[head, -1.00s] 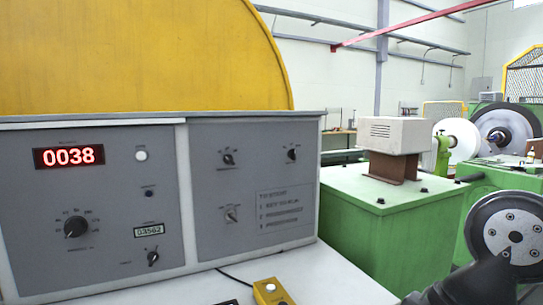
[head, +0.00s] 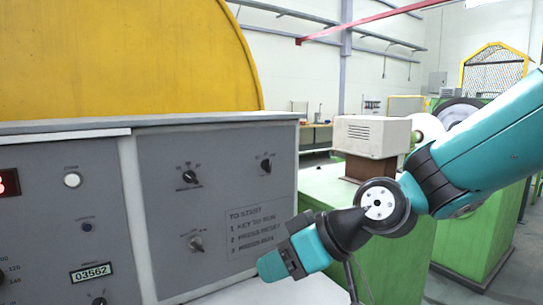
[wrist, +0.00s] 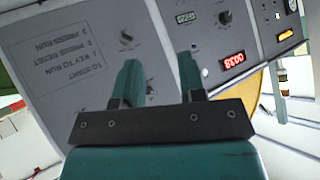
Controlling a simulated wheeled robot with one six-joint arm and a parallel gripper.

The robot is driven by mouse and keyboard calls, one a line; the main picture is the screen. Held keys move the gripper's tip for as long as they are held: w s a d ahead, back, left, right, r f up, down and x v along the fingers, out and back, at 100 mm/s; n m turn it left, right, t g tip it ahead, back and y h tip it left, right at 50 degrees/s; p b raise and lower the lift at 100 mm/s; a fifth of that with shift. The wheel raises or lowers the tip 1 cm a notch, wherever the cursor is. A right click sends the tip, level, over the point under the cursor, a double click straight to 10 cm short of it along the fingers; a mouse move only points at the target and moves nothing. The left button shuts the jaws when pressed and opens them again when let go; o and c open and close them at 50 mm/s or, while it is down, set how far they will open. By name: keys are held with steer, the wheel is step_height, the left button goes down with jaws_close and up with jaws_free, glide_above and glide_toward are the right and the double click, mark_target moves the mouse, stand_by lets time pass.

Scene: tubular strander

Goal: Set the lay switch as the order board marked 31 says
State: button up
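The grey control panel (head: 215,215) carries several rotary switches, with labels too small to read, so I cannot tell which is the lay switch. Its right section has an upper left knob (head: 190,176), an upper right knob (head: 266,165) and a lower knob (head: 196,243). My gripper (head: 268,267) is in front of the panel, low and right of the lower knob. In the wrist view my gripper (wrist: 158,62) has its teal fingers apart with nothing held; a knob (wrist: 126,36) shows just beyond the left finger. No board marked 31 is in view.
A start notice (head: 258,228) is on the panel. The counter (head: 92,271) reads 03562; a red display (wrist: 234,60) reads 0038. A white ledge (head: 285,290) runs below the panel. A green cabinet with a pale box (head: 372,135) stands to the right.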

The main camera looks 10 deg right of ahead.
steer(key=w+d+r+m+t+p, duration=0.1)
steer(key=w+d+r+t, duration=0.15)
steer(key=w, duration=0.25)
steer(key=w+d+r+t+p, duration=0.1)
steer(key=w+d+r+t, duration=0.15)
steer(key=w, duration=0.35)
steer(key=m+t+h+p, duration=0.2)
steer(key=m+t+h, duration=0.1)
steer(key=t, duration=0.3)
glide_toward(270, 163)
steer(key=p+x, duration=0.7)
steer(key=p, duration=0.2)
steer(key=shift+w+p, duration=0.3)
steer(key=shift+x, duration=0.9)
steer(key=shift+s, duration=0.1)
jaws_close()
